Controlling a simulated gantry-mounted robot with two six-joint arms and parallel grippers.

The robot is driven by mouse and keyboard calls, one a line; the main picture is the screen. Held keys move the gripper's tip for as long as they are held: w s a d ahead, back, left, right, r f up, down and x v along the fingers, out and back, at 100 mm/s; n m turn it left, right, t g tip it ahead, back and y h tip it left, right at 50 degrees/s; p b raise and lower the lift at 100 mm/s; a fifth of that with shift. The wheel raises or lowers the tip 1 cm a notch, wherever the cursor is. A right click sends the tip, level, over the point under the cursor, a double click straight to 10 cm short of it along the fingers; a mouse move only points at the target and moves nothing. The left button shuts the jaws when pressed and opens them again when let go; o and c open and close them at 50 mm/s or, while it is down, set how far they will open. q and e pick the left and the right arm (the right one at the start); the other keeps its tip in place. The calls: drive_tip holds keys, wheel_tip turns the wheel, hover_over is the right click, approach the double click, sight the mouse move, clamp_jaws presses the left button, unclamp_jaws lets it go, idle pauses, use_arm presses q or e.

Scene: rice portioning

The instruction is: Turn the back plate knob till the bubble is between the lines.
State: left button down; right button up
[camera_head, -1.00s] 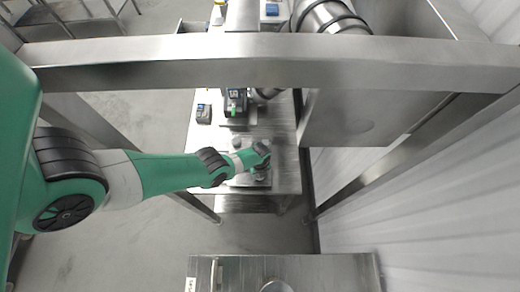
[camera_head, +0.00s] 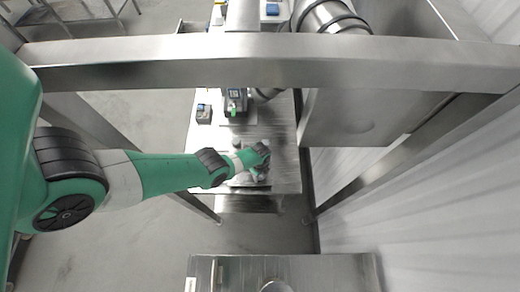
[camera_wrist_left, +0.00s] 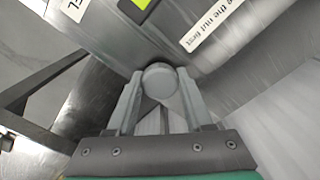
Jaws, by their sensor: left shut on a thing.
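My left gripper (camera_wrist_left: 160,92) is shut on a round grey knob (camera_wrist_left: 159,76), with one finger on each side of it, in the left wrist view. The knob stands at the edge of a brushed metal plate (camera_wrist_left: 122,45). A yellow-green level vial (camera_wrist_left: 131,13) with a dark part shows at the top edge. It is cut off there, and I cannot make out the bubble or its lines. In the head view the left gripper (camera_head: 262,172) is small over the near part of the metal table, and it hides the knob. My right gripper is not in view.
A white label (camera_wrist_left: 215,27) about the nut lies on the plate. In the head view, a small dark box (camera_head: 204,115) and a device with a green part (camera_head: 235,104) stand farther back on the table (camera_head: 286,140). A steel beam (camera_head: 150,62) crosses above.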

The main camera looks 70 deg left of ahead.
use_arm(q)
drive_tip(key=n, duration=0.5)
drive_tip(key=shift+n, duration=0.3)
drive_tip(key=n, duration=1.3)
drive_tip(key=shift+d+n, duration=0.1)
drive_tip(key=shift+n, duration=0.2)
drive_tip(key=n, duration=1)
drive_tip(key=shift+n, duration=0.4)
